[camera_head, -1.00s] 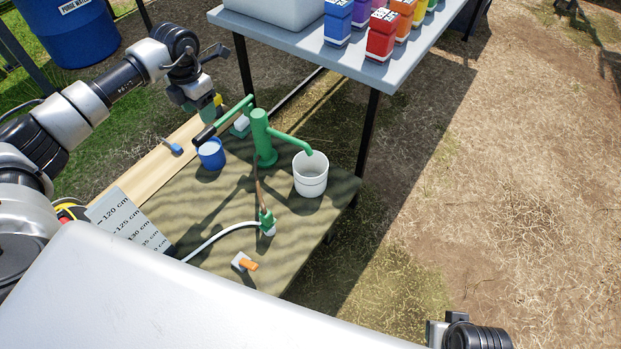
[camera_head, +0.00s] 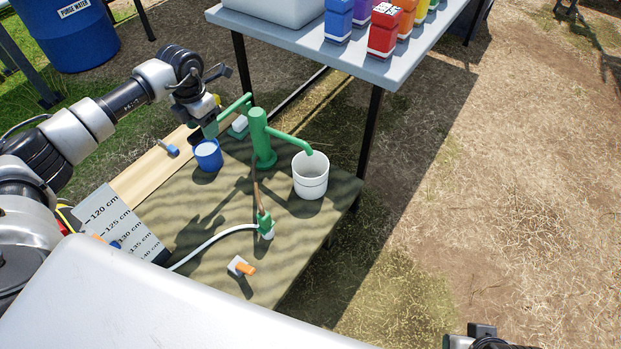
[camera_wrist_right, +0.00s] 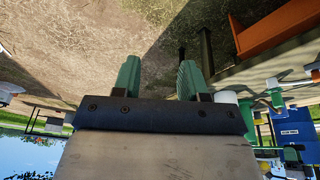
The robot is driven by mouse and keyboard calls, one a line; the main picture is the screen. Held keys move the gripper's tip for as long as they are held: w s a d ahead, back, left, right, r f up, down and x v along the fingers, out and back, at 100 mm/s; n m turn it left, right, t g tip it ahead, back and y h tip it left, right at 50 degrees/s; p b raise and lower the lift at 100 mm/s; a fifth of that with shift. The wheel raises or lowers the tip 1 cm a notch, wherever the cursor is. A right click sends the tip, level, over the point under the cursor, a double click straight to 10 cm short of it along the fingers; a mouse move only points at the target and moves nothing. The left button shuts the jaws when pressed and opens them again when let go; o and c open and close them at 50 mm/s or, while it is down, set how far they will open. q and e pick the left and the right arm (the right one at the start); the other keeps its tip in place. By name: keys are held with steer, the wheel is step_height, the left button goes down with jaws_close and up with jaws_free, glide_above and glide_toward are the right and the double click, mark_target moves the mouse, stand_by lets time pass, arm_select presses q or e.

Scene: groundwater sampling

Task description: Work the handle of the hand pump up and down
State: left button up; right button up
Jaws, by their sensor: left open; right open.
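The green hand pump (camera_head: 261,138) stands upright on the camouflage-patterned low table, its spout over a white bucket (camera_head: 310,176). My left gripper (camera_head: 207,128) is open at the handle's grip end, above the blue cup. Its fingers partly hide the grip, and I cannot tell whether they touch it. My right gripper (camera_wrist_right: 160,78) is open and empty in the right wrist view, with bare ground beyond its green fingers.
A blue cup (camera_head: 208,154) sits just below my left gripper. A depth board (camera_head: 122,225), a white hose (camera_head: 215,238) and an orange-handled valve (camera_head: 241,267) are nearer. A grey table (camera_head: 300,42) with several coloured bottles stands behind. Open ground lies right.

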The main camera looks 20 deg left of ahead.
arm_select(q)
steer(key=shift+r, duration=0.1)
steer(key=c, duration=0.9)
steer(key=shift+w+d+r+g+p, duration=0.1)
steer(key=shift+w+r+g+p, duration=0.15)
steer(key=shift+r+p, duration=0.35)
steer(key=shift+w+d+r+g+p, duration=0.1)
steer(key=shift+r+g+p, duration=0.25)
steer(key=shift+p, duration=0.3)
steer(key=shift+w+r+g+y+p, duration=0.4)
steer(key=shift+r+g+p, duration=0.1)
steer(key=shift+r+p, duration=0.1)
steer(key=w+r+g, duration=0.2)
steer(key=shift+d+r+g+y+p, duration=0.3)
steer(key=shift+d+r+g, duration=0.05)
steer(key=shift+r+g, duration=0.05)
steer(key=shift+w+r+g, duration=0.15)
steer(key=shift+r+g, duration=0.15)
steer(key=shift+r, duration=0.05)
steer(key=shift+w+d+r+g+y+p, duration=0.15)
steer(key=shift+w+r+g+y+p, duration=0.2)
steer(key=shift+r+g+p, duration=0.4)
steer(key=shift+f+p, duration=0.15)
steer(key=shift+p, duration=0.15)
arm_select(e)
step_height(320, 180, down, 13)
steer(key=w+g, duration=0.1)
steer(key=shift+w+a, duration=0.2)
